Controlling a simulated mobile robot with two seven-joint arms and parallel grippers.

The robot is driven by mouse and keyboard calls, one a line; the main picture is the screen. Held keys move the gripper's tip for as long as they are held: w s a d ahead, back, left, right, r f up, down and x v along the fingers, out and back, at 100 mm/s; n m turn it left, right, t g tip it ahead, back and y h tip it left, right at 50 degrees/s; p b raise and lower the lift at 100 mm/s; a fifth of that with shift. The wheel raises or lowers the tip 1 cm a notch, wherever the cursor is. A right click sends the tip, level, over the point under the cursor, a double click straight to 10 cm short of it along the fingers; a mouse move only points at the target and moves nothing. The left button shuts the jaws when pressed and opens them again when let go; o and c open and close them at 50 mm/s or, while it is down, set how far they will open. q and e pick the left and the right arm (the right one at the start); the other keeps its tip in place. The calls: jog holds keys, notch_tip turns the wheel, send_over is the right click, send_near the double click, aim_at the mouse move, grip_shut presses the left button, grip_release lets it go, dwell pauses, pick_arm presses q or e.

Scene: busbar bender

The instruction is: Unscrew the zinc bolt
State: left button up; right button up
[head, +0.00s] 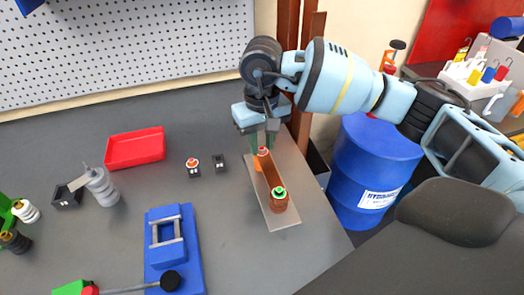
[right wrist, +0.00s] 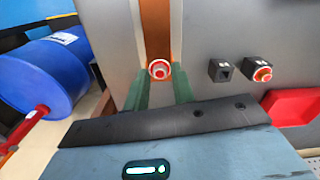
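A bolt with a red-and-white ringed head (head: 263,152) stands at the far end of a copper busbar (head: 270,170) on a light plate (head: 285,220). A bolt with a green ring (head: 279,192) stands at the near end. I cannot tell from colour alone which is zinc. My right gripper (head: 261,142) points down over the red-ringed bolt. In the right wrist view its green fingers (right wrist: 160,80) stand apart, one on each side of that bolt (right wrist: 159,69), with gaps visible. My left gripper is not in view.
A black holder with another red-ringed piece (head: 193,166) and an empty black holder (head: 220,163) stand left of the plate. A red tray (head: 135,147), a grey cylindrical part (head: 101,187) and a blue fixture (head: 172,250) lie farther left. A blue drum (head: 370,170) stands beyond the table edge.

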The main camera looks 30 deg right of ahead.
jog(key=m+p, duration=0.1)
jog(key=m, duration=0.2)
jog(key=shift+r, duration=0.15)
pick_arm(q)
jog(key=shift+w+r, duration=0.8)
pick_arm(e)
jog(key=shift+m, duration=0.6)
jog(key=m+p, duration=0.1)
jog(key=m, duration=0.3)
jog(key=shift+r, duration=0.1)
jog(key=shift+m+p, duration=0.4)
jog(key=shift+m, duration=0.3)
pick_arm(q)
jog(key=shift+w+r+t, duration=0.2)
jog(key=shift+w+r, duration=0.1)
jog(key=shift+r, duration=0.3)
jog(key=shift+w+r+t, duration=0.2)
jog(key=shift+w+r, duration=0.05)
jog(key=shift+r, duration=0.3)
pick_arm(e)
jog(key=shift+f, duration=0.2)
